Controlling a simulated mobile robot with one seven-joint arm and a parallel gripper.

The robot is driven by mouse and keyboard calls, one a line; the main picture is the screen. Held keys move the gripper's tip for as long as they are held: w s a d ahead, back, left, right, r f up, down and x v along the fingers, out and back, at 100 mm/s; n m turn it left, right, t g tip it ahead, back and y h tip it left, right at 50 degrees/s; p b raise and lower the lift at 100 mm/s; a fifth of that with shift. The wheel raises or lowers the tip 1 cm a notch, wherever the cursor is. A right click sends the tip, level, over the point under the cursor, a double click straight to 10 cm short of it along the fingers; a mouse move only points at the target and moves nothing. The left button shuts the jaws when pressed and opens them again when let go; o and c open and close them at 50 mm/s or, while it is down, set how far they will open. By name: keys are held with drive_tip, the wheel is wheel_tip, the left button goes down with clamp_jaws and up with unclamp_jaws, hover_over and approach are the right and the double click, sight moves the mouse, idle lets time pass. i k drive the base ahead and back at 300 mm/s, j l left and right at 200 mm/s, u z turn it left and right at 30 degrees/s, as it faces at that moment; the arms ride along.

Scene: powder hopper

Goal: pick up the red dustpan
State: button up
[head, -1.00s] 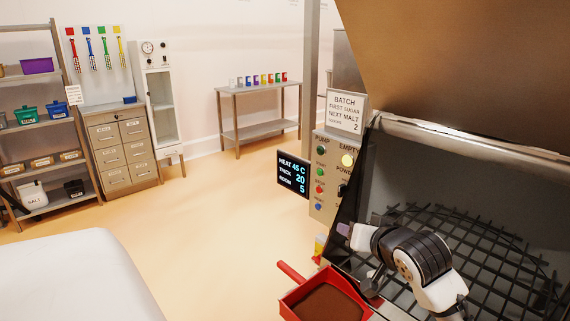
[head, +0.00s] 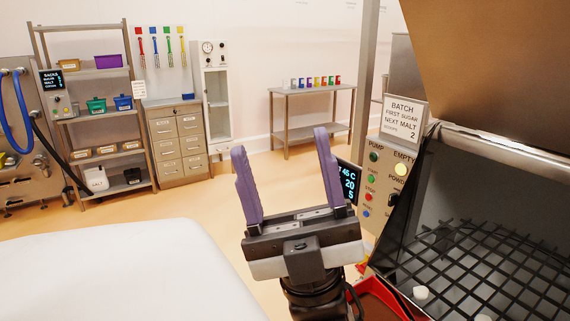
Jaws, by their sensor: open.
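The red dustpan (head: 392,287) is low in the head view, just right of my wrist and beside the hopper's front edge. Brown powder shows inside it. Only part of its rim and inside is in view; its handle is hidden, and my wrist covers its left side. My gripper (head: 281,146) is raised in front of the camera, its two purple fingers wide apart and pointing up in the picture. Nothing is between them. It appears above and left of the dustpan and does not hold it.
The hopper (head: 450,235) with a black grate is at right, under a raised lid (head: 490,70). Small white lumps (head: 421,293) lie on the grate. A control panel (head: 385,185) stands behind the gripper. A white rounded surface (head: 120,270) fills the lower left. Open floor lies beyond.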

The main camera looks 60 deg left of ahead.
sight(379, 304)
drive_tip(key=k+u, duration=0.1)
drive_tip(key=u, duration=0.9)
